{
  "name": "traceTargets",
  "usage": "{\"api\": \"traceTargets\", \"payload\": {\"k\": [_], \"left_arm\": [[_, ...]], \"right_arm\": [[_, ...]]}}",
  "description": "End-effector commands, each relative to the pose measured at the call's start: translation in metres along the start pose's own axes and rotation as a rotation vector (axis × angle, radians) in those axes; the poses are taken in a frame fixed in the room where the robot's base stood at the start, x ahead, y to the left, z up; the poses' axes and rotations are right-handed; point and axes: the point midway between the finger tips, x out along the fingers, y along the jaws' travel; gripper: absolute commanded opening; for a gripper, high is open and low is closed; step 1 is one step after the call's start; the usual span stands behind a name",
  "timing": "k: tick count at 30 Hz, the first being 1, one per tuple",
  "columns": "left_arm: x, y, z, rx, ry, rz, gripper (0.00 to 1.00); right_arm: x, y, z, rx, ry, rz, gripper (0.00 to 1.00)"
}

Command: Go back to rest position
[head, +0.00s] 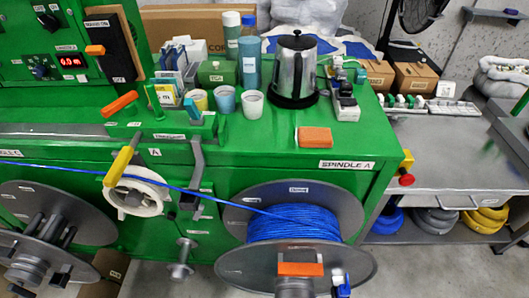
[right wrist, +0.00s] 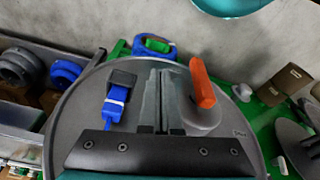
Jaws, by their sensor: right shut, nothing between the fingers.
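The blue cable (head: 70,174) runs across the front of the green machine (head: 270,155), past a white roller (head: 137,193), and onto the spindle reel (head: 325,195), where it lies wound (head: 292,223). The reel's front flange carries an orange handle (head: 300,269) and a blue clip (head: 342,288). In the right wrist view, my right gripper (right wrist: 160,75) is shut and empty. A large grey disc (right wrist: 82,108), an orange handle (right wrist: 203,83) and a blue piece with a black top (right wrist: 116,98) are beyond and beside its fingers. My left gripper is not in view.
A kettle (head: 295,66), cups (head: 252,103), bottles and an orange block (head: 315,137) stand on the machine top. Another reel (head: 48,215) is at the left. A grey bench (head: 450,150) stands at right with coils (head: 436,220) below. Some grey floor shows between.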

Motion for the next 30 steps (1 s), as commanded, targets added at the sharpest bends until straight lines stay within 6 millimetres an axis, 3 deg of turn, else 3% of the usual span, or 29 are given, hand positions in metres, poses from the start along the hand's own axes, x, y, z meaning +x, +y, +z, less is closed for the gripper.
{"api": "traceTargets", "payload": {"k": [1, 6, 15, 22, 30], "left_arm": [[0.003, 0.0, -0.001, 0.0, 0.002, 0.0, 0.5], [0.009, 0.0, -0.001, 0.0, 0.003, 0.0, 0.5], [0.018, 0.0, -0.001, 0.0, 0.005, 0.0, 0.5], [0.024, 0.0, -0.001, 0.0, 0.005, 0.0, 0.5], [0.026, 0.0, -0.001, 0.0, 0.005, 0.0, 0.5]], "right_arm": [[0.019, -0.001, 0.011, -0.001, -0.015, -0.001, 0.0], [0.068, -0.003, 0.049, -0.007, -0.042, -0.005, 0.0], [0.132, -0.007, 0.13, -0.018, -0.092, -0.01, 0.0], [0.154, -0.007, 0.189, -0.026, -0.123, -0.012, 0.0], [0.159, -0.007, 0.213, -0.03, -0.132, -0.013, 0.0]]}}
